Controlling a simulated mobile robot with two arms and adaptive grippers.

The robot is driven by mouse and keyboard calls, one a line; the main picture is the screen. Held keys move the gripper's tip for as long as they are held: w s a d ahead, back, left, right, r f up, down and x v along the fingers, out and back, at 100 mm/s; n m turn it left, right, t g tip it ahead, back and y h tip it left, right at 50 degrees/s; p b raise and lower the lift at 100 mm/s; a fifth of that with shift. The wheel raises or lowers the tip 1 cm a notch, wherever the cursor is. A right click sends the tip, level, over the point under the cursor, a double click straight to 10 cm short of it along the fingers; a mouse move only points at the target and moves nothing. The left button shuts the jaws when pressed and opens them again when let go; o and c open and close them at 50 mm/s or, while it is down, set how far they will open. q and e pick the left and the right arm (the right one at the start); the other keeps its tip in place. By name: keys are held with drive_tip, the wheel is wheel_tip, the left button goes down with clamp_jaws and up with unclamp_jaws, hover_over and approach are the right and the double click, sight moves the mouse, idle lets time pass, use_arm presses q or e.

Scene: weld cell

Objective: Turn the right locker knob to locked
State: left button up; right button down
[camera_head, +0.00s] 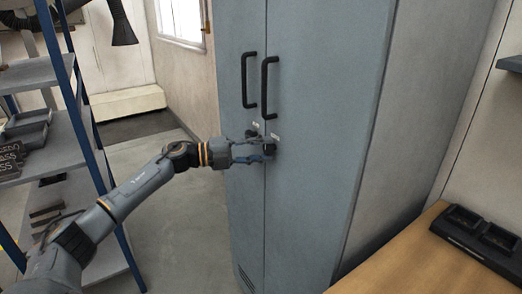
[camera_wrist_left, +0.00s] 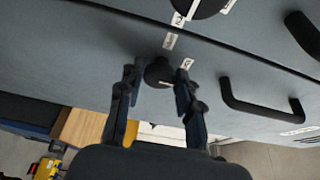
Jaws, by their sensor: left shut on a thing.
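The grey two-door locker (camera_head: 310,190) stands upright in the middle of the head view, its doors closed. The right locker knob (camera_head: 270,148) is dark and round and sits on the right door, below that door's handle. My left gripper (camera_head: 266,151) reaches in from the left and is shut on this knob. In the left wrist view the knob (camera_wrist_left: 158,72) sits between the two fingers, with small white labels beside it. The labels are too blurred to read surely, and the knob's turn position is unclear. The left locker knob (camera_head: 251,134) is just left of the door seam. My right gripper is out of view.
Two black door handles, left (camera_head: 249,80) and right (camera_head: 269,87), stand out above the knobs. A blue-posted shelf rack (camera_head: 75,130) stands at the left. A wooden table (camera_head: 425,262) with a black tray (camera_head: 480,236) is at the lower right. Floor between rack and locker is clear.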

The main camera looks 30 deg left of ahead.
use_arm(q)
drive_tip(key=o, duration=1.1)
drive_tip(key=shift+o, duration=0.2)
drive_tip(key=v, duration=1.2)
